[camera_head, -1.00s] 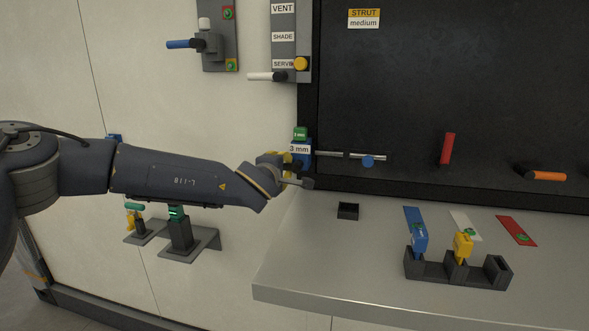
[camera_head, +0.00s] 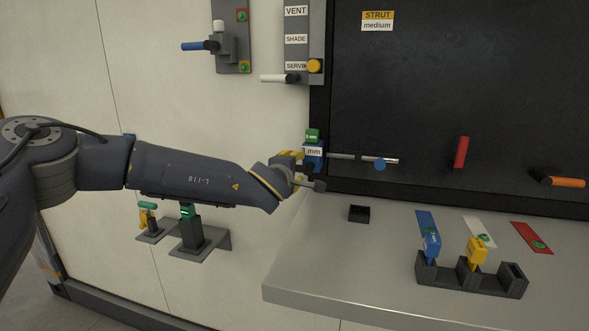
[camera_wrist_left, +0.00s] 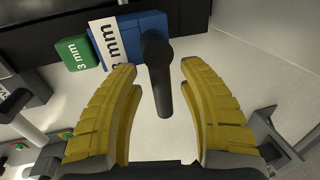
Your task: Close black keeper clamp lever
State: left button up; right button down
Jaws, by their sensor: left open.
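The black clamp lever (camera_wrist_left: 162,85) stands between my left fingers in the left wrist view, with its rounded end near a blue block (camera_wrist_left: 150,27). The block carries a white "3 mm" label and a green tag (camera_wrist_left: 75,52). In the head view the blue block (camera_head: 313,160) sits at the lower left corner of the dark panel. My left gripper (camera_wrist_left: 158,66) is open, with a yellow finger on each side of the lever and visible gaps. In the head view my left gripper (camera_head: 300,170) is beside the block, partly hiding the clamp. My right gripper is not in view.
A grey shelf (camera_head: 330,285) below holds a small black box (camera_head: 359,214) and a rack (camera_head: 480,284) with blue and yellow pieces. A white-handled lever (camera_head: 275,78) is above.

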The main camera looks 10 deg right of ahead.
pick_arm(q)
jog(key=v, duration=1.2)
dwell(0.3)
